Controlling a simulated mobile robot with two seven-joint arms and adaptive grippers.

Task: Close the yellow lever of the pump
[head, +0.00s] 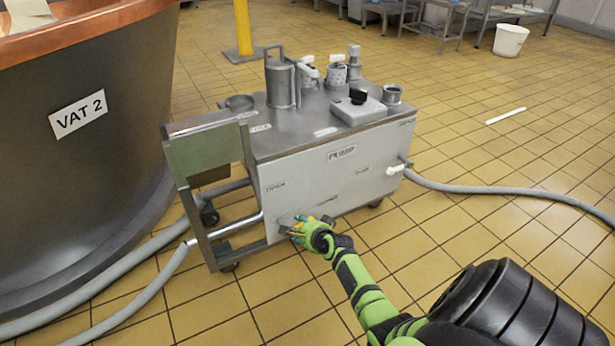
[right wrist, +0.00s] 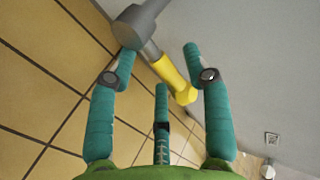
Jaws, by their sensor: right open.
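The pump (head: 335,175) is a grey steel cart labelled "PUMP", standing beside the vat. The yellow lever (right wrist: 174,80) is in the right wrist view, joined by a metal stem to a grey pipe fitting (right wrist: 140,22) on the pump's side. My right gripper (head: 306,229) is at the lower left of the pump's front face in the head view. In the right wrist view its teal fingers (right wrist: 161,65) are open, with the lever between them and no clear grip on it. In the head view the gripper largely covers the lever. My left gripper is not in view.
The copper-rimmed vat labelled "VAT 2" (head: 80,150) stands at left. The tiled floor at front right is largely clear.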

